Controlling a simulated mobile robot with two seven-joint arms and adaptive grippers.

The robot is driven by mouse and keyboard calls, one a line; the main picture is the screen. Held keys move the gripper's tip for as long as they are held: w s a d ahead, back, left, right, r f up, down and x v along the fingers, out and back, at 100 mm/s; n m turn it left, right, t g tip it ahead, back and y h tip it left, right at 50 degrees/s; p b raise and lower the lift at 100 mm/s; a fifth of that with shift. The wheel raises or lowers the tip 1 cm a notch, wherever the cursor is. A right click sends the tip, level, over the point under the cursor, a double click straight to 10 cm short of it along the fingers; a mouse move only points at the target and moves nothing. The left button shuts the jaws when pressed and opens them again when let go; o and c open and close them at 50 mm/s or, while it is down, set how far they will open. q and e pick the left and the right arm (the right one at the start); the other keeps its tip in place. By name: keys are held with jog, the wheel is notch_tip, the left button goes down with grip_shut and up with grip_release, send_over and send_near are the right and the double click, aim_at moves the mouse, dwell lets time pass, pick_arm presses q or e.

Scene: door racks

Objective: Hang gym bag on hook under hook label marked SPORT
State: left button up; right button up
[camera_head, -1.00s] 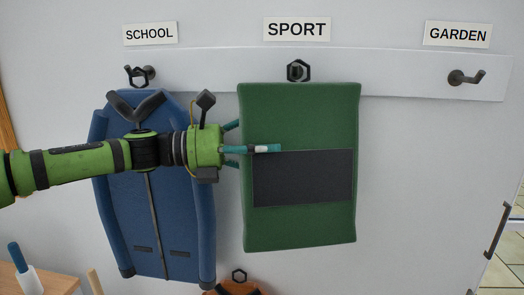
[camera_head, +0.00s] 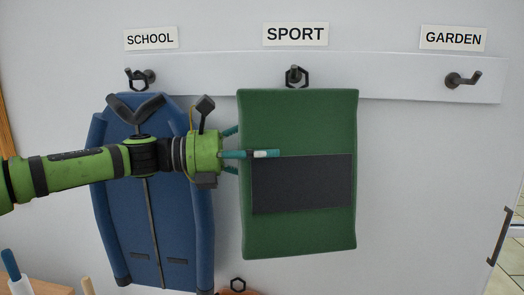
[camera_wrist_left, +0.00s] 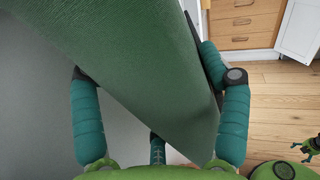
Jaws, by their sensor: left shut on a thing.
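The green gym bag (camera_head: 300,120), with a dark front panel, hangs upright below the SPORT label (camera_head: 295,34). Its dark six-sided loop (camera_head: 304,80) is at the SPORT hook (camera_head: 292,73), and the hook tip shows at the loop. I cannot tell for sure whether the loop rests on the hook. My left gripper (camera_head: 250,154) is shut on the bag's left edge, one finger across its front. In the left wrist view the green bag (camera_wrist_left: 130,65) lies between the teal fingers (camera_wrist_left: 160,110).
A blue jacket (camera_head: 160,220) hangs on the SCHOOL hook (camera_head: 150,76), behind my left arm. The GARDEN hook (camera_head: 462,79) is empty. An orange item (camera_head: 238,292) with a dark loop is at the bottom edge. The wall right of the bag is clear.

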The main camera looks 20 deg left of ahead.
pick_arm(q)
jog(key=shift+w+a+f, duration=0.15)
jog(key=shift+a, duration=0.05)
jog(key=o, duration=1.5)
jog(key=shift+w+f, duration=0.1)
jog(key=shift+w, duration=0.15)
jog(key=shift+s, duration=0.1)
jog(key=shift+s, duration=0.1)
jog(key=shift+s+a, duration=0.2)
jog(key=shift+a, duration=0.1)
jog(key=v, duration=0.7)
jog(key=shift+w+a, duration=0.1)
jog(key=shift+a, duration=0.05)
